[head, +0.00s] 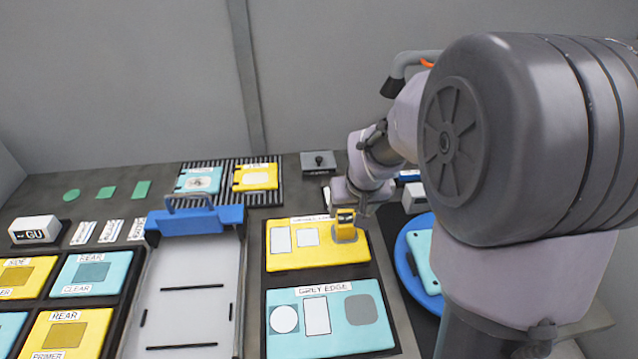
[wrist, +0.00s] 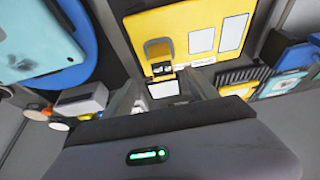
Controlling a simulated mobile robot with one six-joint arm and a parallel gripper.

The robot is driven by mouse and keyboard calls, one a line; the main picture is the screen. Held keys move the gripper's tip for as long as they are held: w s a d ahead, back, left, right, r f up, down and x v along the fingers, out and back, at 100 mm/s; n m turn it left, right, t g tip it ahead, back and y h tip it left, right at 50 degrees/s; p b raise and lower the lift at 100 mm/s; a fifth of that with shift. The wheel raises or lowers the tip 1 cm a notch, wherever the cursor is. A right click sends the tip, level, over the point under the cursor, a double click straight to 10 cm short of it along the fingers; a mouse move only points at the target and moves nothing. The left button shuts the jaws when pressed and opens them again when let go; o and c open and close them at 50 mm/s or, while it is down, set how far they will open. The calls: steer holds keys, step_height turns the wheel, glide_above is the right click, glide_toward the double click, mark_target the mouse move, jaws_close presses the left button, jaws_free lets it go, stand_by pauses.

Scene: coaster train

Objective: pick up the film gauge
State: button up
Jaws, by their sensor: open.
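The film gauge (head: 345,222) is a small yellow device with a dark display. It stands at the right end of a yellow panel (head: 290,258) in the head view, over a grey patch. In the wrist view the gauge (wrist: 160,50) is near the top centre, ahead of my fingers. My gripper (head: 363,208) is just above and to the right of the gauge in the head view. Its fingers (wrist: 163,88) are apart, with nothing seen held between them. I cannot tell whether a finger touches the gauge. The fingertips are partly hidden in the head view.
A blue panel labelled GREY EDGE (head: 330,335) lies in front. A blue-handled tray (head: 165,275) is to the left. A round blue stand (head: 402,245) with a blue panel is to the right, partly behind my arm. A ribbed rack (head: 225,166) and a grey box (head: 318,165) lie behind.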

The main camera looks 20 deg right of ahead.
mark_target(346, 219)
steer(key=b+x, duration=0.1)
steer(key=x, duration=0.3)
steer(key=b+x, duration=0.2)
steer(key=x, duration=0.3)
steer(key=shift+w+a+f, duration=0.2)
steer(key=shift+w+f, duration=0.05)
steer(key=shift+w, duration=0.05)
steer(key=shift+r, duration=0.2)
jaws_close()
